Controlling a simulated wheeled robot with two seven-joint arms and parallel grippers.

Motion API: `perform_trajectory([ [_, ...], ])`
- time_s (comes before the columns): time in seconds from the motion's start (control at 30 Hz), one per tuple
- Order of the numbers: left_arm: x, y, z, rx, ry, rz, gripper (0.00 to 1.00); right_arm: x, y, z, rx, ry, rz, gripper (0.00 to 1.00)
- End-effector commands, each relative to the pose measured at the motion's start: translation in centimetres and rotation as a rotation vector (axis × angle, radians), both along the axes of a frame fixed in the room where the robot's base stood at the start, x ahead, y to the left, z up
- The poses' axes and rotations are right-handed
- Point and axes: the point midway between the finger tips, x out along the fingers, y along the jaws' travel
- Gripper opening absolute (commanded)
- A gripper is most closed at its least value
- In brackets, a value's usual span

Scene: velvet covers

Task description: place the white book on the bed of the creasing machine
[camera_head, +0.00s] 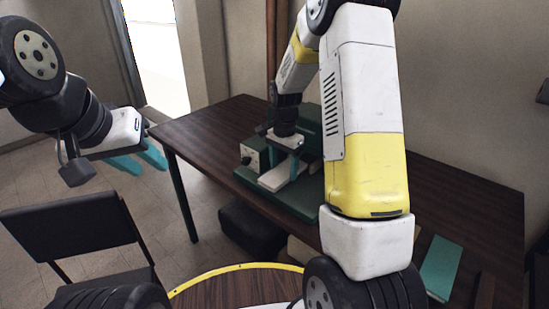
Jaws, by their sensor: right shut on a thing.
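The creasing machine (308,205) is a dark green machine on the brown table, with a pale control box (254,157) at its left. The white book (274,180) is at the front of the machine, over its green base. I cannot tell whether the book touches the bed. My right arm hides the machine's right part. My left gripper (139,160) is open and empty in the air, left of the table.
The brown table (215,122) has clear room at its left end. A teal book (440,266) lies at the right front, beside a dark brown item (485,291). A black chair (75,232) stands at the left. A dark box (250,230) is under the table.

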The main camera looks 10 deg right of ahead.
Motion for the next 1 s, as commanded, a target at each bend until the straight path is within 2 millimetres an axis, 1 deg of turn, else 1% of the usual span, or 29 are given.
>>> perform_trajectory([
  [0.2, 0.0, 0.0, 0.0, 0.0, 0.0, 0.0, 0.36, 0.1, 0.0, 0.0, 0.001, -0.003, 0.0, 0.16],
  [0.33, 0.0, 0.0, 0.0, 0.0, 0.0, 0.0, 0.36, 0.0, 0.0, -0.3, 0.0, -0.002, 0.0, 0.16],
  [0.37, 0.0, 0.0, 0.0, 0.0, 0.0, 0.0, 0.36, 0.0, 0.0, -0.3, 0.0, -0.002, -0.001, 0.67],
  [0.4, 0.0, 0.0, 0.0, 0.0, 0.0, 0.0, 0.36, 0.0, 0.0, -0.3, 0.0, -0.002, -0.001, 0.75],
  [0.47, 0.0, 0.0, 0.0, 0.0, 0.0, 0.0, 0.36, 0.0, 0.0, -0.3, 0.0, -0.002, -0.001, 0.85],
  [0.8, 0.0, 0.0, 0.0, 0.0, 0.0, 0.0, 0.36, 0.1, 0.0, -0.1, 0.001, -0.003, -0.001, 0.85],
  [0.87, 0.0, 0.0, 0.0, 0.0, 0.0, 0.0, 0.36, 0.1, 0.0, 0.3, 0.0, -0.004, 0.0, 0.85],
  [0.93, 0.0, 0.0, 0.0, 0.0, 0.0, 0.0, 0.36, 0.1, 0.0, 1.2, 0.001, -0.004, 0.0, 0.85],
  [1.0, 0.0, 0.0, 0.0, 0.0, 0.0, 0.0, 0.36, 0.1, 0.0, 2.5, 0.001, -0.007, -0.001, 0.85],
])
